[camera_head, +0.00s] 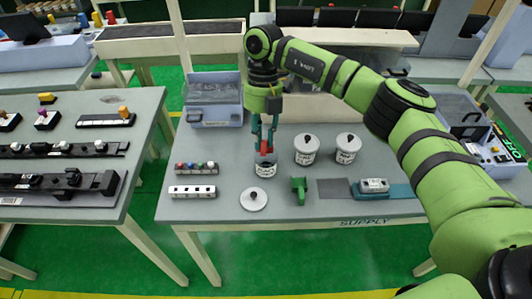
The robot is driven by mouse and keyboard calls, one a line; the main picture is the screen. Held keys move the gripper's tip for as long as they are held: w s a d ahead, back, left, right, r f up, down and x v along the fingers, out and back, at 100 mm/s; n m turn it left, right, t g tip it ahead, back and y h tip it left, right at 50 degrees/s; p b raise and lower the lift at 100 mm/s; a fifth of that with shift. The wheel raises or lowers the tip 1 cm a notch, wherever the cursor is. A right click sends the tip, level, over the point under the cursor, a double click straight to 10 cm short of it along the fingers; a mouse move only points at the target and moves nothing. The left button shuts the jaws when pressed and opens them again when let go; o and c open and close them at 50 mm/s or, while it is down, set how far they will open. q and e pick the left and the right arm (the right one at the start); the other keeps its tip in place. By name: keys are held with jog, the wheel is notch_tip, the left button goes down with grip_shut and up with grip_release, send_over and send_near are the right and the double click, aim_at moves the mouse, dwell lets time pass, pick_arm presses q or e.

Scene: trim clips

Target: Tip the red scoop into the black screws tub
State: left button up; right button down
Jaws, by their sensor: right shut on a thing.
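My right gripper (265,136) comes down from above at the middle of the supply table and is shut on the red scoop (266,148). Only a small red part of the scoop shows between the fingers. It is right at the mouth of an open white tub (265,170) with a label too small to read. I cannot tell the scoop's tilt, whether it touches the tub, or what is inside. A round white lid (254,199) with a black knob lies in front of the tub. My left gripper is not in view.
Two lidded white tubs (306,150) (347,148) stand to the right. A green holder (299,189), a grey mat (333,190) and a teal piece with a small device (374,186) lie near the front. Two strips (196,167) (192,192) and a clear bin (213,99) are left.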

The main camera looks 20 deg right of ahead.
jog(key=shift+w+d+r+g, duration=0.1)
jog(key=shift+w+d+g, duration=0.05)
jog(key=shift+w+g, duration=0.15)
jog(key=shift+w+b, duration=0.15)
jog(key=shift+b, duration=0.3)
jog(key=shift+w+d+r+g+y, duration=0.1)
jog(key=shift+w+g+y, duration=0.15)
jog(key=shift+g, duration=0.25)
jog(key=shift+s, duration=0.15)
dwell(0.6)
